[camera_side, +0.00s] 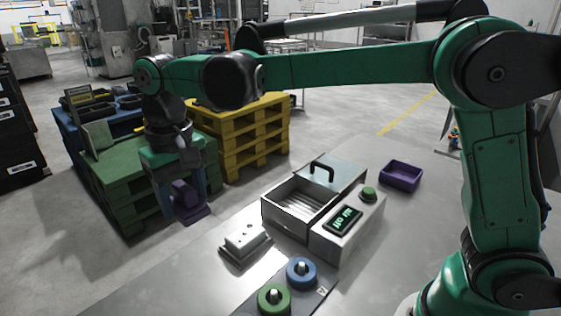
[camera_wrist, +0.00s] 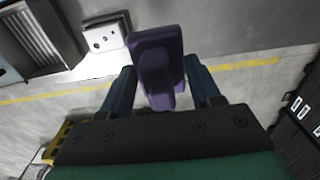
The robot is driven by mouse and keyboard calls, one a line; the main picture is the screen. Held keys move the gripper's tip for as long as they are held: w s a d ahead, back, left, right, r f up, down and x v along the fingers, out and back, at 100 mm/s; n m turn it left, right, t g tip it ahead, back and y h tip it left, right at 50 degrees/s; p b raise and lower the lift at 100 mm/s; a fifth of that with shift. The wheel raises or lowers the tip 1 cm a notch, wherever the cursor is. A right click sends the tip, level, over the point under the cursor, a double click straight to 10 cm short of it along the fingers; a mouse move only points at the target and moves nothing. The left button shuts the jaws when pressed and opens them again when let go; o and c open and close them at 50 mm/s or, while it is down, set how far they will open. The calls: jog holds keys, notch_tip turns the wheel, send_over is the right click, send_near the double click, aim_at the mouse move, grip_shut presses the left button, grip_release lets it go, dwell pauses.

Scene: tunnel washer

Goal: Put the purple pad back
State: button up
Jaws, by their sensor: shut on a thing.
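My gripper (camera_side: 182,182) is shut on the purple pad (camera_side: 191,213) and holds it at the left, near the metal table's left edge and in front of the green pallet. In the wrist view, the purple pad (camera_wrist: 156,50) sits between the two blue fingers of my gripper (camera_wrist: 162,82), its handle toward the palm. A green round pad (camera_side: 274,299) and a blue round pad (camera_side: 301,273), each with a pale knob, stand on a dark board marked A (camera_side: 318,297) at the front. A purple tray (camera_side: 401,176) stands at the right and looks empty.
A metal washer box (camera_side: 290,213) with its black-handled lid (camera_side: 340,172) stands mid-table, beside a control box (camera_side: 348,225) with a green button and display. A white block with holes (camera_side: 246,241) lies left of it. Green (camera_side: 120,190) and yellow (camera_side: 250,135) pallets stand behind.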

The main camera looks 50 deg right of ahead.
aim_at(205, 278)
notch_tip(205, 278, down, 16)
jog(key=shift+r, duration=0.25)
jog(key=o, duration=1.2)
jog(key=shift+f, duration=0.1)
jog(key=shift+o, duration=0.2)
